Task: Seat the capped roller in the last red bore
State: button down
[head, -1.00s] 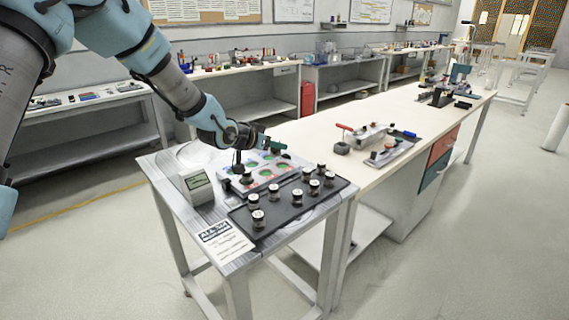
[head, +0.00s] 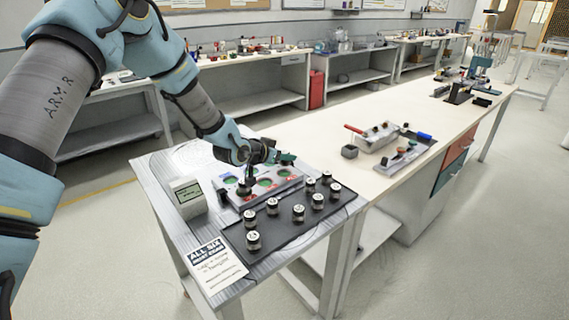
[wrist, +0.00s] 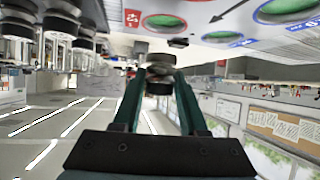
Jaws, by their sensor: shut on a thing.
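My gripper (wrist: 158,92) is shut on a roller (wrist: 160,74) with dark and silver bands, held between its teal fingertips. In the head view, the teal fingers (head: 285,158) point sideways to the right, just above the bore plate (head: 285,187). The held roller is too small to make out there. The pale plate has ringed bores; a red-ringed bore (wrist: 163,22) and a blue-ringed bore (wrist: 287,10) show in the wrist view, which is upside down. My wrist hides part of the plate. I cannot tell which bores are empty.
Several white-topped rollers (head: 299,213) stand on a black tray (head: 275,236) in front of the plate. A small display box (head: 188,197) and a printed card (head: 217,266) lie to the left. A dark upright piece (head: 246,188) stands at the plate. A long bench (head: 340,110) extends behind.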

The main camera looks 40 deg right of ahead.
aim_at(282, 165)
notch_tip(282, 165, down, 3)
jog(key=shift+f+p, duration=0.2)
jog(key=shift+p, duration=0.35)
jog(key=shift+f, duration=0.15)
jog(key=shift+f, duration=0.1)
jog(key=shift+f, duration=0.1)
jog(key=shift+c, duration=2.2)
grip_release()
jog(key=shift+r, duration=0.2)
jog(key=b+v, duration=0.4)
jog(key=v, duration=0.8)
jog(key=shift+a+b, duration=0.1)
jog(key=shift+b, duration=0.25)
